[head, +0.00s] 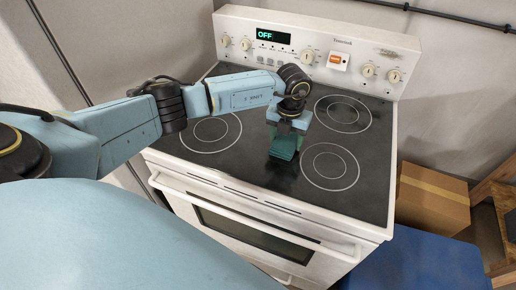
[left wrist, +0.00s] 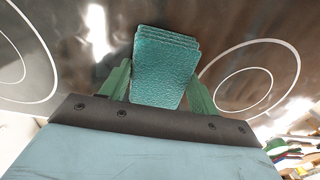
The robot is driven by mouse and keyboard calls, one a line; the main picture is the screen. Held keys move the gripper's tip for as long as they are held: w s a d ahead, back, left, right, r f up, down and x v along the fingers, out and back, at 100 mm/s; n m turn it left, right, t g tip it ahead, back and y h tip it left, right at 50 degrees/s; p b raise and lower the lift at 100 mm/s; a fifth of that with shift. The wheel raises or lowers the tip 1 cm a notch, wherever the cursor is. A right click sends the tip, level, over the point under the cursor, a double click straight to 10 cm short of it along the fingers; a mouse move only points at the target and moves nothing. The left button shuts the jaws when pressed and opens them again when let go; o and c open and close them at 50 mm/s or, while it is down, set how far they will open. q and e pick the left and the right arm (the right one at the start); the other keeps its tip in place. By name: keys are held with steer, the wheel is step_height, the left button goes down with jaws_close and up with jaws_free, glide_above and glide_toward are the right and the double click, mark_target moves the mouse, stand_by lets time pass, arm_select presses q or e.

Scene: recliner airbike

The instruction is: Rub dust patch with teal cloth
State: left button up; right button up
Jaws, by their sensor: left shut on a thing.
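The teal cloth (head: 283,148) is a thick folded pad with a bumpy surface. My left gripper (head: 287,130) is shut on it, pointing down over the black cooktop between the ring markings. In the left wrist view the cloth (left wrist: 165,66) sits between the two green fingers of the gripper (left wrist: 160,90). I cannot tell whether the cloth touches the glass. A small grey-brown smudge (head: 389,53), which looks like the dust patch, is on the white back panel at the upper right, apart from the cloth. My right gripper is out of view.
The white stove (head: 318,228) has knobs, an OFF display (head: 273,36) and an orange switch (head: 338,60) on its back panel. An oven handle (head: 250,217) runs along its front. A cardboard box (head: 432,198) and a blue surface (head: 425,265) are at the right. The cooktop is otherwise clear.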

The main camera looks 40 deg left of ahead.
arm_select(q)
steer(key=shift+s+p, duration=0.75)
steer(key=shift+p, duration=0.05)
steer(key=shift+w+f+b, duration=0.2)
steer(key=shift+w+b, duration=0.55)
steer(key=shift+b, duration=0.25)
steer(key=shift+w+r+b, duration=0.1)
steer(key=shift+w+b, duration=0.55)
steer(key=shift+w, duration=0.1)
steer(key=shift+r, duration=0.15)
steer(key=shift+s+r+p, duration=0.15)
steer(key=shift+s+p, duration=0.6)
steer(key=shift+p, duration=0.35)
steer(key=shift+s+f+p, duration=0.25)
steer(key=shift+s+p, duration=0.3)
steer(key=shift+s, duration=0.25)
steer(key=shift+r, duration=0.1)
